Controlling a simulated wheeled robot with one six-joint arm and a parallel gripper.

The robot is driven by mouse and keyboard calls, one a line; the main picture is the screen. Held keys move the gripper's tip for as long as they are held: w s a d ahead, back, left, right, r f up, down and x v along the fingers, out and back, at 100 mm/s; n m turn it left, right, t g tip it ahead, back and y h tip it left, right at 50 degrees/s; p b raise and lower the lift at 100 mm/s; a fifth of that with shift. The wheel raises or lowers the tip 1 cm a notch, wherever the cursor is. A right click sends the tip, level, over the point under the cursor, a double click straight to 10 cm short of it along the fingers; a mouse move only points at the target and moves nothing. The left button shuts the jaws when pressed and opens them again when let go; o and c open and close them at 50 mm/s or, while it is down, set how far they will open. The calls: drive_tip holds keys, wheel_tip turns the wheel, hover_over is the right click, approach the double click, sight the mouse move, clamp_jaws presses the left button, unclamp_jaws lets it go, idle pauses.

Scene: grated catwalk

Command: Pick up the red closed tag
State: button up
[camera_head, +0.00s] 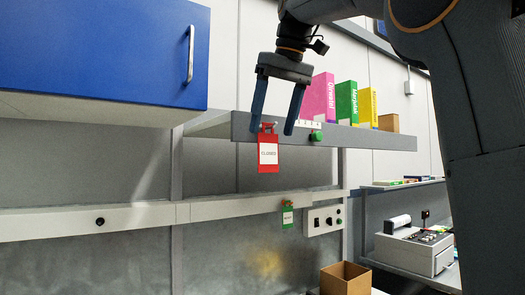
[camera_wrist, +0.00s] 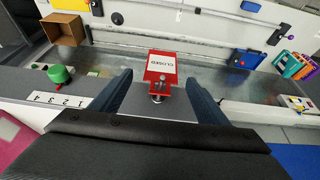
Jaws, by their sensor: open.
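The red closed tag (camera_head: 268,153) hangs from a hook at the front edge of the grey shelf, with a white label on it. It also shows in the wrist view (camera_wrist: 161,67), with "CLOSED" readable on the label and a metal knob or hook (camera_wrist: 158,98) at its near end. My gripper (camera_head: 276,128) is open, and its two blue fingers point down on either side of the tag's top. In the wrist view the tag lies between the fingertips (camera_wrist: 160,88), and no contact with either finger is visible.
Pink, green and yellow boxes (camera_head: 346,102) stand on the grey shelf (camera_head: 390,139). A green knob (camera_head: 317,136) is on its edge, right of the tag. A blue cabinet (camera_head: 105,50) is at upper left. A green tag (camera_head: 287,216) hangs lower; a cardboard box (camera_head: 345,281) is below.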

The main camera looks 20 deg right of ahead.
sight(264, 150)
drive_tip(key=shift+w+f, duration=0.1)
drive_tip(key=shift+w, duration=0.05)
drive_tip(key=shift+a+x, duration=0.25)
drive_tip(key=shift+x, duration=0.95)
drive_tip(key=shift+p+x, duration=1)
drive_tip(key=shift+x, duration=1.5)
drive_tip(key=shift+w, duration=0.15)
drive_tip(key=shift+c, duration=0.2)
drive_tip(key=c, duration=1.3)
drive_tip(key=shift+c, duration=0.3)
